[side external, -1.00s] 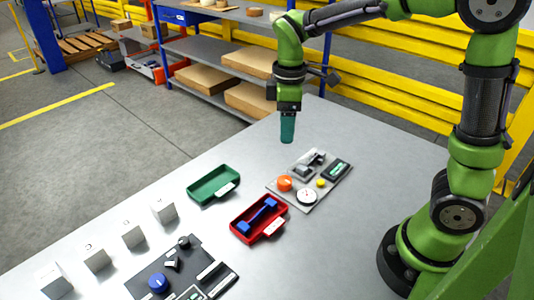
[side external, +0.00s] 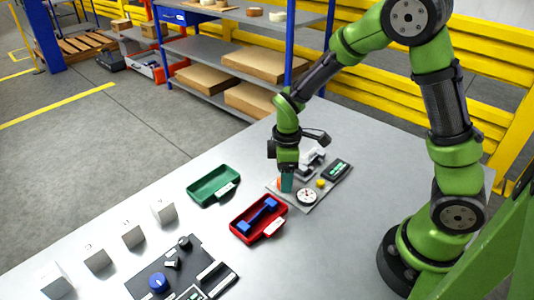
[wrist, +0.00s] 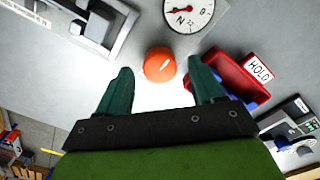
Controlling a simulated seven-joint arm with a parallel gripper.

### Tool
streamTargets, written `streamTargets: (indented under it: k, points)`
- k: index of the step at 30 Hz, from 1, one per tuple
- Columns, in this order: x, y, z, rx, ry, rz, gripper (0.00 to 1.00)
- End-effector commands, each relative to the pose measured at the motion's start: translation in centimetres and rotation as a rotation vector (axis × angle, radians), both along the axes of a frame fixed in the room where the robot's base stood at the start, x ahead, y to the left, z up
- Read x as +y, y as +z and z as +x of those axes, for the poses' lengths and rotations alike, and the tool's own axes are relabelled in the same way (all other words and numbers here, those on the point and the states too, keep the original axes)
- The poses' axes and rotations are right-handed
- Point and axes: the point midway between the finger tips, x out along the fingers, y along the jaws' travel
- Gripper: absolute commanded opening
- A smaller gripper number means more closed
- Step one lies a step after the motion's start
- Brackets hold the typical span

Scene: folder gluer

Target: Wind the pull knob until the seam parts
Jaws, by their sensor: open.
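The orange pull knob (wrist: 159,65), with a white line on its top, sits on a grey test plate (side external: 317,192). My gripper (wrist: 161,70) is open, its teal fingers apart with the knob between and just beyond the tips in the wrist view. In the side view my gripper (side external: 286,184) is low over the plate and hides most of the knob. A round white dial (wrist: 188,12) marked N, with a red needle, is beside the knob; it also shows in the side view (side external: 306,196). A metal clamp fixture (wrist: 95,25) is at the upper left; I cannot make out a seam.
A red tray (side external: 238,226) holding a blue part, labelled HOLD (wrist: 260,68), is near the plate. A green tray (side external: 208,192) is empty. A dark panel with a blue knob (side external: 157,283) and several grey blocks (side external: 163,212) stand at the front left.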

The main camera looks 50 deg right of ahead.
Motion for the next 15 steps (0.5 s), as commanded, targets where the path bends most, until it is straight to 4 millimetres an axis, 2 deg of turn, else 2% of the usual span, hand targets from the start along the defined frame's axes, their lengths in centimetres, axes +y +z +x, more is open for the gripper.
streamTargets:
  k: [4,14,15]
  points:
    - [-0.02,-1.22,-0.04,0.001,0.000,-0.001,0.67]
    - [-0.02,-1.46,-0.02,0.000,0.000,0.000,0.67]
    - [-0.01,-1.46,-0.02,0.000,0.000,0.000,0.61]
